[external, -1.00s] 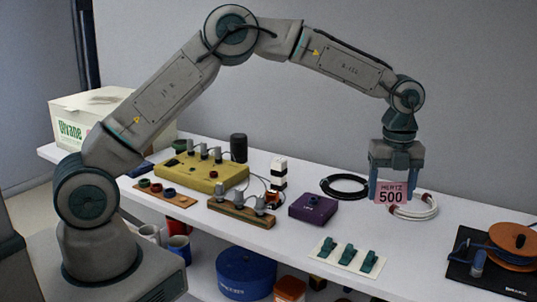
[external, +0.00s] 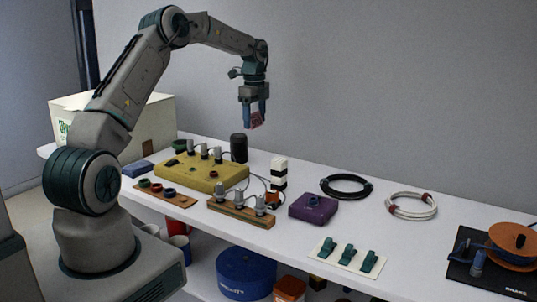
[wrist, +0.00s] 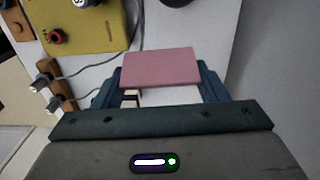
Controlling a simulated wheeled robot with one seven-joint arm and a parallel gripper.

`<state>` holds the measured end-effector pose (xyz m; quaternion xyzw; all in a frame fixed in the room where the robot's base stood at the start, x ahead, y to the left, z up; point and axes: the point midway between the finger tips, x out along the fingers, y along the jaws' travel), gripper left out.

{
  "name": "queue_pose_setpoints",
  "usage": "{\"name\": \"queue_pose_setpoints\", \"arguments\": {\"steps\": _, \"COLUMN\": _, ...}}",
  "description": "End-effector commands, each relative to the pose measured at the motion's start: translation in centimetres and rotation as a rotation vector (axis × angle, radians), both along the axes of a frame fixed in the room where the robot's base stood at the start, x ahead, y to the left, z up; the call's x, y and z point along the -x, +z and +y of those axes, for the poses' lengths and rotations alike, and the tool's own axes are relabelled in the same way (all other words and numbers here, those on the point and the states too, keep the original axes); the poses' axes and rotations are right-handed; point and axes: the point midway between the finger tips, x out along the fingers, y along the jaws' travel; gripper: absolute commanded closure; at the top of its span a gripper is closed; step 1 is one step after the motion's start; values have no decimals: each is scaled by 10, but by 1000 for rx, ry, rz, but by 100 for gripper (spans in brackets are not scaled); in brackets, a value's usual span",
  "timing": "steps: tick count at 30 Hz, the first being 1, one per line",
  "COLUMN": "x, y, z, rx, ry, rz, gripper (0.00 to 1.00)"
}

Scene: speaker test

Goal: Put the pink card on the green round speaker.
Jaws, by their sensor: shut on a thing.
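My gripper (external: 255,112) is shut on the pink card (external: 257,121) and holds it high above the back of the table. In the wrist view the pink card (wrist: 160,66) spans between the blue fingers, its plain side showing. A small green round piece (external: 144,183), perhaps the speaker, sits at the left end of a brown board (external: 180,201) near the table's front left. Whether the green piece is a speaker is too small to tell.
A yellow box (external: 229,178) with knobs and wires lies behind the board. A black cylinder (external: 239,145) and a black-and-white stack (external: 279,172) stand near the gripper. A purple box (external: 313,208) and cable coils (external: 346,187) lie to the right.

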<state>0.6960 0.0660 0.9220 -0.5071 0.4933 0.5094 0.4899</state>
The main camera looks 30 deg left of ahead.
Motion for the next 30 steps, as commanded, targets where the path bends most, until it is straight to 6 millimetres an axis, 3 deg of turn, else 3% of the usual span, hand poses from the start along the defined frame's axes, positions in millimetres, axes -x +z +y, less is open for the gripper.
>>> {"name": "queue_pose_setpoints", "arguments": {"steps": 1, "x": 3, "y": 3, "z": 31, "rx": 0, "ry": 57, "rz": -1, "gripper": 55}}
{"name": "queue_pose_setpoints", "arguments": {"steps": 3, "x": 7, "y": 5, "z": 67, "rx": -1, "ry": 127, "rz": -2, "gripper": 55}}
{"name": "queue_pose_setpoints", "arguments": {"steps": 9, "x": 25, "y": 9, "z": 145, "rx": -2, "ry": 282, "rz": -5, "gripper": 55}}
{"name": "queue_pose_setpoints", "arguments": {"steps": 12, "x": 32, "y": 11, "z": 168, "rx": -2, "ry": 328, "rz": -5, "gripper": 55}}
{"name": "queue_pose_setpoints", "arguments": {"steps": 17, "x": 37, "y": 8, "z": 188, "rx": -1, "ry": 361, "rz": -5, "gripper": 55}}
{"name": "queue_pose_setpoints", "arguments": {"steps": 30, "x": 35, "y": -44, "z": 276, "rx": -1, "ry": 362, "rz": -4, "gripper": 55}}
